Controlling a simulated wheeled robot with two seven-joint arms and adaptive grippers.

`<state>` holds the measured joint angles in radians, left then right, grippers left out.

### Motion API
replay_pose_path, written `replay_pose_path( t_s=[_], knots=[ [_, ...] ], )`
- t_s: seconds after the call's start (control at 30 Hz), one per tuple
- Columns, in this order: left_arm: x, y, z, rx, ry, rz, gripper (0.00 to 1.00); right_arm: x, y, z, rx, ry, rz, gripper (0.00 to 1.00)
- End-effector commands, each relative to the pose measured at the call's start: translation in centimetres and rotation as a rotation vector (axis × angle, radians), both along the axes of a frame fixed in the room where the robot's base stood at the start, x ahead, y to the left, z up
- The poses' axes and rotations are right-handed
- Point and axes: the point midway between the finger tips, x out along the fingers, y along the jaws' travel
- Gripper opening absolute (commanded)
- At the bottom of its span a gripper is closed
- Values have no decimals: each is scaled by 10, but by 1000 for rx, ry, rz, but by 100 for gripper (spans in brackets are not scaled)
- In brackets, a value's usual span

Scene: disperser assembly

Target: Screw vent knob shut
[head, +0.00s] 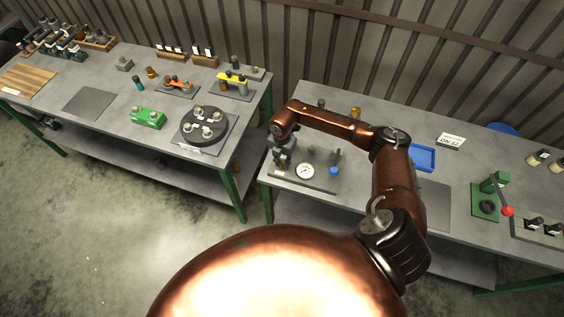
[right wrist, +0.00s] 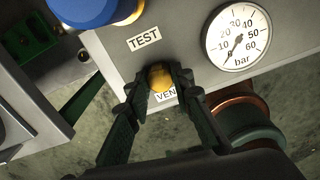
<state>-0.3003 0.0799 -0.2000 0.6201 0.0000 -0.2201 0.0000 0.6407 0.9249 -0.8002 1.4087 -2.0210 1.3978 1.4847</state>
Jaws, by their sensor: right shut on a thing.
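The yellow vent knob (right wrist: 161,76) sits on the grey test panel (right wrist: 185,50), just above a label reading "VEN", partly covered by a finger. My right gripper (right wrist: 159,84) has its two dark fingers on either side of the knob, closed on it. In the head view my right gripper (head: 282,157) is at the left end of the panel (head: 318,183), and the vent knob cannot be made out there. The round pressure gauge (right wrist: 237,38) has its needle near the low end of the scale. My left gripper is in neither view.
A blue knob (head: 333,171) stands right of the gauge in the head view. A blue tray (head: 422,157) and a green press with a red-tipped lever (head: 494,183) stand farther right. A gap separates this bench from the left bench (head: 95,98), which holds several fixtures.

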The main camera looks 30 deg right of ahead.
Motion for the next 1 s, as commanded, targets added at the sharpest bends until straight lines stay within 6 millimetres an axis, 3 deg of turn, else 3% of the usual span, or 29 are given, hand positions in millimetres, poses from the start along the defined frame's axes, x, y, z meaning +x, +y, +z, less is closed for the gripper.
replay_pose_path(
  t_s=[0.3, 0.33, 0.57, 0.87, 1.0],
  knots=[
    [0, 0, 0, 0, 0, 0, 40, 1, -1, 1, -1, -3, -3, 0],
    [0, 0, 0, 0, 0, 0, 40, 1, -1, 1, -1, -3, -3, 22],
    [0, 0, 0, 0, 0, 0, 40, 1, -1, 0, -1, -2, -2, 38],
    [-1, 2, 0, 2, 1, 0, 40, 1, 0, 1, 0, -1, -1, 39],
    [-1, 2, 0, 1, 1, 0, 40, 2, -1, 14, -1, -4, 0, 39]
  ],
)
